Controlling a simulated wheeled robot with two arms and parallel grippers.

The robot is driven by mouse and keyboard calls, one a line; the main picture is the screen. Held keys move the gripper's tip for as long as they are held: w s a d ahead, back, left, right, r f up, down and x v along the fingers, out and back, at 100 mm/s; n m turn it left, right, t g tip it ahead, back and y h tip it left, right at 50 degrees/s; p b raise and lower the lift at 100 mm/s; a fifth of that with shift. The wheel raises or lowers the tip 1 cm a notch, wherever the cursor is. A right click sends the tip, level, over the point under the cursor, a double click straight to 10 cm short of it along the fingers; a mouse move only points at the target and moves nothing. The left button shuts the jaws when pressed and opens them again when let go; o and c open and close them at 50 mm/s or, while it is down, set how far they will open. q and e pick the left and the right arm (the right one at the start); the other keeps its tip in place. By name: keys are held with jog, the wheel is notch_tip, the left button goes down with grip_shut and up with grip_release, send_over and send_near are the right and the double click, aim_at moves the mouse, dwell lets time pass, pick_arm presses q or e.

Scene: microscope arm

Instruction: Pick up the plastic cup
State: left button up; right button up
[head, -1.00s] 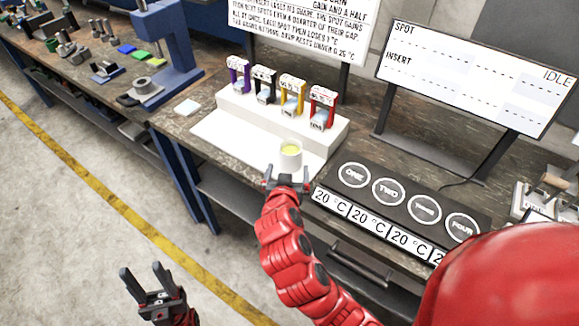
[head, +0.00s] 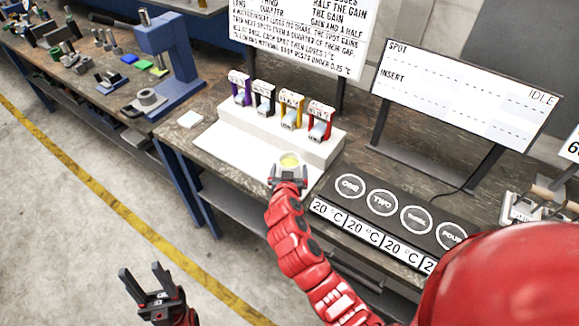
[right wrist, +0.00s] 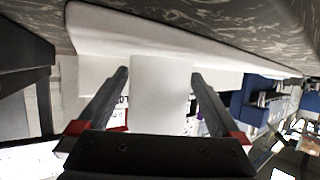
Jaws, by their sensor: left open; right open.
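My left gripper (head: 146,277) is open and empty, over the floor at the lower left.
Several coloured clips stand on a white block (head: 325,150) behind the cup. A black panel (head: 395,212) with ringed labels lies to the right, below an "IDLE" display (head: 465,90). A small white square (head: 190,119) lies left of the board. A blue press (head: 170,60) stands further left.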

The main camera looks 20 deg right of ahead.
jog(key=c, duration=1.4)
